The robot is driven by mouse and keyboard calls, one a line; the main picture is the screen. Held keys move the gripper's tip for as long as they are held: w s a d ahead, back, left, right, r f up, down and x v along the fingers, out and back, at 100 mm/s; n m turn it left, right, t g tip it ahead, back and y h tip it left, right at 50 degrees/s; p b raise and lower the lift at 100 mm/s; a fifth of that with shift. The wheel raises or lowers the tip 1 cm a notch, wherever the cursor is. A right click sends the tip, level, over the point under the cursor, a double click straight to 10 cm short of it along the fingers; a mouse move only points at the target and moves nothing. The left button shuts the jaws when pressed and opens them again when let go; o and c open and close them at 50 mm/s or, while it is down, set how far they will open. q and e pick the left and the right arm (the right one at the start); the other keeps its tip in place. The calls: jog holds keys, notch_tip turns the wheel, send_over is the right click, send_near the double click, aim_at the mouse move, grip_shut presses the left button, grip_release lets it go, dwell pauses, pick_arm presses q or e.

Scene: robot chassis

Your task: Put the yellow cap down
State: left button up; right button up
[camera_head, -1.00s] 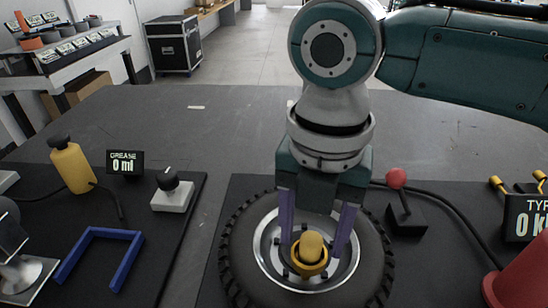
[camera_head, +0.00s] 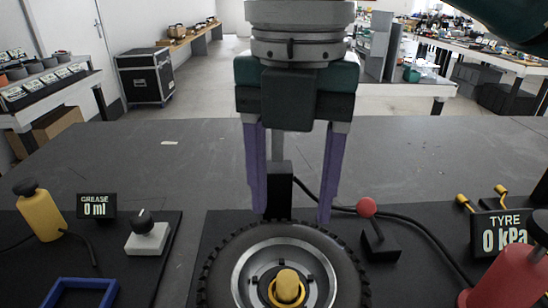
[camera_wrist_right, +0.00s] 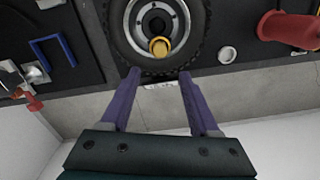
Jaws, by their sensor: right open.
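Nothing is between the fingers. My left gripper does not show.
A red-knobbed lever (camera_head: 374,228) stands right of the wheel. A tyre display (camera_head: 502,230) and a red object (camera_head: 508,276) are farther right. A yellow bottle (camera_head: 40,213), a grease display (camera_head: 97,206), a knob box (camera_head: 148,236) and a blue frame (camera_head: 80,288) lie left.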

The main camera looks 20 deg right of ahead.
jog(key=s+a+f+m+t+y, duration=0.2)
jog(key=s+a+f+m+y, duration=0.2)
jog(key=s+a+f+m, duration=0.45)
jog(key=s+d+f+m+h, duration=0.1)
jog(key=s+d+m, duration=0.3)
jog(key=d+m, duration=0.4)
jog(key=s+d+f+m+t+h, duration=0.1)
jog(key=s+d+m, duration=0.3)
jog(key=d+m, duration=0.4)
jog(key=m+h, duration=0.1)
jog(key=m, duration=0.2)
jog(key=shift+d+t+h, duration=0.3)
jog(key=shift+d+h, duration=0.05)
jog(key=shift+h, duration=0.05)
jog(key=shift+r, duration=0.15)
notch_tip(320, 180, up, 46)
jog(key=p, duration=4.6)
jog(key=shift+r+p, duration=0.2)
jog(key=shift+p, duration=0.15)
